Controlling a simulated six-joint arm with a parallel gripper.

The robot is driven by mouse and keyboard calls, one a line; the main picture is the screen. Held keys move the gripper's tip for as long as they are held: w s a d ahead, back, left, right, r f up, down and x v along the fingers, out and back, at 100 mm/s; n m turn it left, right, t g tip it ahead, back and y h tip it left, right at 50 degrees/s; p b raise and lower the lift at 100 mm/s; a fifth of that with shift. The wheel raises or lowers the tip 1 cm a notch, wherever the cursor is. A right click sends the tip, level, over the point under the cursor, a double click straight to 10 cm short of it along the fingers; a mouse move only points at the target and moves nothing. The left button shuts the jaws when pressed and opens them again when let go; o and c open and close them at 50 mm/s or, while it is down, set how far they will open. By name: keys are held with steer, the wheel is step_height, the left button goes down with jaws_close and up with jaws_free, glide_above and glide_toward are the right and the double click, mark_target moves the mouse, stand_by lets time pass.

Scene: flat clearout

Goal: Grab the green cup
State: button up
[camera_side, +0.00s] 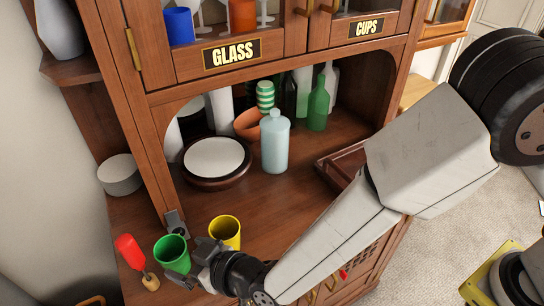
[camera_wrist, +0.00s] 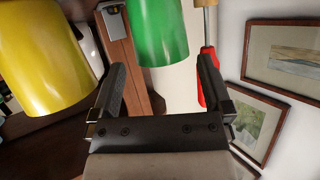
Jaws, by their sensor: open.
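The green cup (camera_side: 172,254) stands upright on the cabinet's counter at the lower left in the side view. In the wrist view the green cup (camera_wrist: 160,32) is at the top centre, ahead of the space between the two fingers. My gripper (camera_side: 203,258) is just right of the green cup in the side view. It is open and empty, with its fingers apart in the wrist view (camera_wrist: 160,85). A yellow cup (camera_side: 225,232) stands right behind my gripper, and it fills the upper left of the wrist view (camera_wrist: 45,55).
A wooden post (camera_wrist: 122,55) is near the left finger. A blue-white bottle (camera_side: 274,142) and a round plate (camera_side: 216,158) stand farther back.

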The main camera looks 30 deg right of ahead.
steer(key=shift+w, duration=0.1)
steer(key=shift+x, duration=2.5)
steer(key=shift+a, duration=0.1)
steer(key=c, duration=1.2)
steer(key=shift+o, duration=0.2)
steer(key=shift+r, duration=0.15)
